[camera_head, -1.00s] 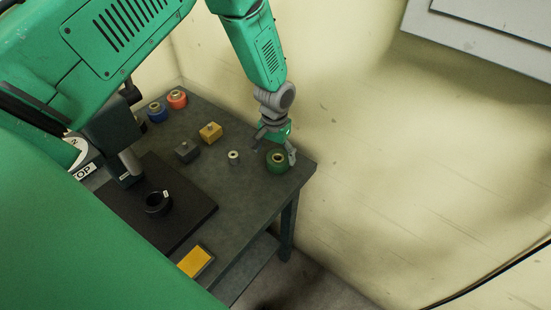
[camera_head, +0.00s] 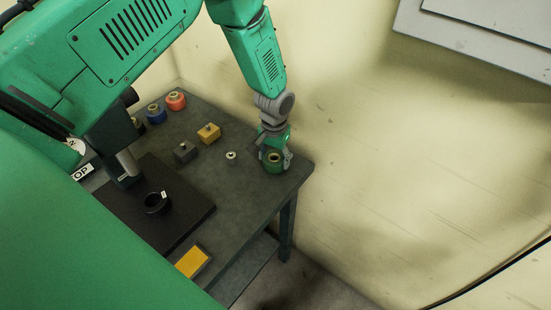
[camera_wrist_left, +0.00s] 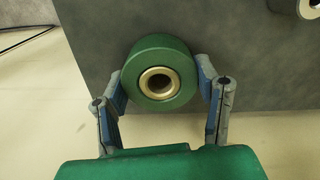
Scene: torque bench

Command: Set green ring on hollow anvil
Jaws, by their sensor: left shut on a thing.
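The green ring (camera_head: 274,168), a thick roller with a brass-coloured bore, stands at the bench's far right end. In the left wrist view the green ring (camera_wrist_left: 160,47) sits between the two fingers, bore facing the camera. My left gripper (camera_head: 275,160) is shut on it, a finger on each side; it also shows in the left wrist view (camera_wrist_left: 161,76). I cannot tell whether the ring still touches the bench. The hollow anvil appears to be the black open cylinder (camera_head: 152,210) with a small white tag, on the dark plate. My right gripper is not in view.
The bench (camera_head: 232,195) holds a small silver cylinder (camera_head: 231,158), a yellow block (camera_head: 208,133), a dark block (camera_head: 185,152), blue (camera_head: 156,116) and orange (camera_head: 175,101) rollers. A yellow pad (camera_head: 192,262) lies near the edge. A press column (camera_head: 128,162) stands by the dark plate (camera_head: 190,218).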

